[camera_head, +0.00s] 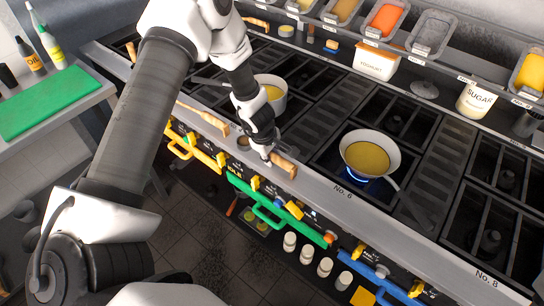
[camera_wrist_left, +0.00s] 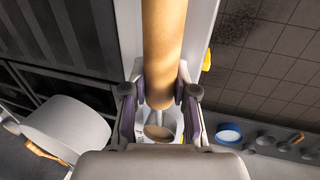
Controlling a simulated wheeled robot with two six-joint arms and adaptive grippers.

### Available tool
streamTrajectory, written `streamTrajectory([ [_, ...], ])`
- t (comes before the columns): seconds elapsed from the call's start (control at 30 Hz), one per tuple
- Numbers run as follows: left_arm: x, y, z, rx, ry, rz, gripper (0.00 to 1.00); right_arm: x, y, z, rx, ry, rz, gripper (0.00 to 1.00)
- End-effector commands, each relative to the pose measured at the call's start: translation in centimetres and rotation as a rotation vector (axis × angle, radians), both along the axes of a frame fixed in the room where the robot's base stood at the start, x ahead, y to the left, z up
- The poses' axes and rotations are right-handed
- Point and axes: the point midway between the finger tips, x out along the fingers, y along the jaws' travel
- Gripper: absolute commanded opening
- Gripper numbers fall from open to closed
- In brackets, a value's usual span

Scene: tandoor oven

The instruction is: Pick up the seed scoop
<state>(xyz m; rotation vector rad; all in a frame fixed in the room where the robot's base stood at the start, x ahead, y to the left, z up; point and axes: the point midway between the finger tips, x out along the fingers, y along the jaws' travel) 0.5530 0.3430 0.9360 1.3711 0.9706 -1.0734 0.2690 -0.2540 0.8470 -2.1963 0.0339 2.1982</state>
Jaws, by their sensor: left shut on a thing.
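The seed scoop has a thick wooden handle (camera_head: 285,165) and a small round bowl (camera_head: 243,142). It lies along the stove's metal front rail in the head view; I cannot tell whether it touches the rail. My left gripper (camera_head: 269,158) comes down over it and is shut on the handle near the neck. In the left wrist view the handle (camera_wrist_left: 164,45) runs between the two fingers of the left gripper (camera_wrist_left: 160,98), with the bowl (camera_wrist_left: 158,132) beyond its tapered end. My right gripper is not in view.
A pan of yellow liquid (camera_head: 367,158) sits over a lit blue burner to the right. Another pot (camera_head: 270,90) stands behind my left arm. A wooden-handled tool (camera_head: 205,118) lies left of the scoop. Coloured oven handles and knobs (camera_head: 255,183) line the front below.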

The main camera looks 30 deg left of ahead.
Motion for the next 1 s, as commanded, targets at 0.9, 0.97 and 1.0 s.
streamTrajectory([
  [0.9,-4.7,-6.7,2.9,0.006,-0.003,-0.008,0.0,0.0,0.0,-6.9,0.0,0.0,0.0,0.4],
  [0.97,-5.7,-8.2,3.0,0.007,-0.006,-0.009,0.0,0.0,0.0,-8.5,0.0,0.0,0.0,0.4],
  [1.0,-6.4,-9.1,3.1,0.01,-0.005,-0.007,0.0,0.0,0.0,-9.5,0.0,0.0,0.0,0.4],
])
